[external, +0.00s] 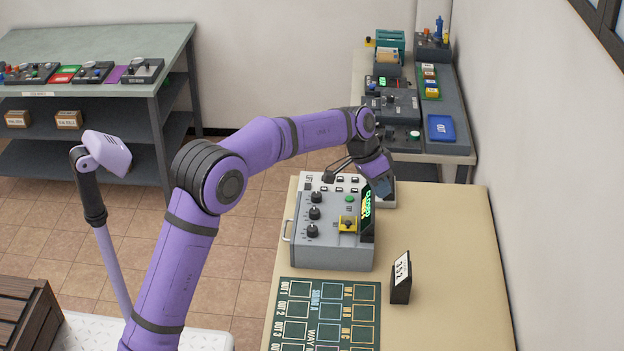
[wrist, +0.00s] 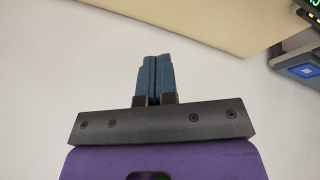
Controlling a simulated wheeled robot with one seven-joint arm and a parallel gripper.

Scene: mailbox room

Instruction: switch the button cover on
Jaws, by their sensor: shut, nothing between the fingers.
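A grey control box (external: 325,245) stands on the beige table, with black knobs, a green button and a lit green display (external: 367,208). A small yellow piece (external: 348,224), which looks like the button cover, sits on its sloped top beside the display; whether it is up or down is too small to tell. My gripper (external: 387,188) is above the back right of the box, behind the display and apart from the yellow piece. In the wrist view, the blue fingers (wrist: 154,70) are together and empty. The yellow piece is not recognizable there.
A black block with a white label (external: 400,278) stands right of the box. A dark green marked mat (external: 320,315) lies in front. The table's right side (external: 455,250) is clear. In the wrist view, a grey device with a blue square (wrist: 304,71) shows at the right edge.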

